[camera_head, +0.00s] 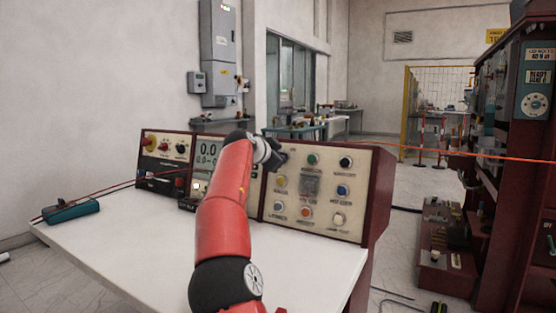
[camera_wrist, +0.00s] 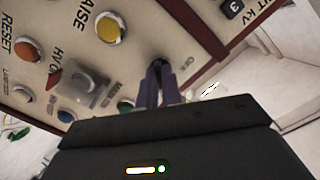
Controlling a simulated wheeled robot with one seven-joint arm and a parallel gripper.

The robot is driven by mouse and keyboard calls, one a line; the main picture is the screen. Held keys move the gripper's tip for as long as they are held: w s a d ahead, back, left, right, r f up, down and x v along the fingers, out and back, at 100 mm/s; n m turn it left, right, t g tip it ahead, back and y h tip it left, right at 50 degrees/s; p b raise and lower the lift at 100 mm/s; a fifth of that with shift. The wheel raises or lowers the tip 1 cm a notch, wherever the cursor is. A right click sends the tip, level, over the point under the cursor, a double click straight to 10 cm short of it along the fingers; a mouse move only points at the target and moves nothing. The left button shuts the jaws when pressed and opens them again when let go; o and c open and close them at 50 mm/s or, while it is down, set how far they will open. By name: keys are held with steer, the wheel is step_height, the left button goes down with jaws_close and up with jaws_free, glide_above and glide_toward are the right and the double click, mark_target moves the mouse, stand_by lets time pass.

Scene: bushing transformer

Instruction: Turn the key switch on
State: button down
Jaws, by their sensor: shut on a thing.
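My gripper (camera_wrist: 158,70) has its two dark fingers closed together against the cream control panel (camera_wrist: 195,38), beside a small label near the panel's red edge. The fingers are shut on the key switch, which they mostly hide; its turn position cannot be read. In the head view my gripper (camera_head: 276,157) is at the upper left of the panel (camera_head: 330,165), reached by my red arm. The head view does not show the key either.
The panel carries a yellow button (camera_wrist: 110,27), a green button (camera_wrist: 125,106) and a clear-covered control (camera_wrist: 90,83). A meter panel (camera_head: 208,155) stands to the left. A teal box (camera_head: 70,211) lies on the white desk (camera_head: 130,245), which is otherwise largely clear in front.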

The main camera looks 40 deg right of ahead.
steer(key=shift+f+m, duration=0.1)
steer(key=shift+m, duration=0.5)
steer(key=c, duration=1.6)
jaws_free()
steer(key=b+v, duration=0.3)
steer(key=v, duration=0.5)
steer(key=shift+d, duration=0.1)
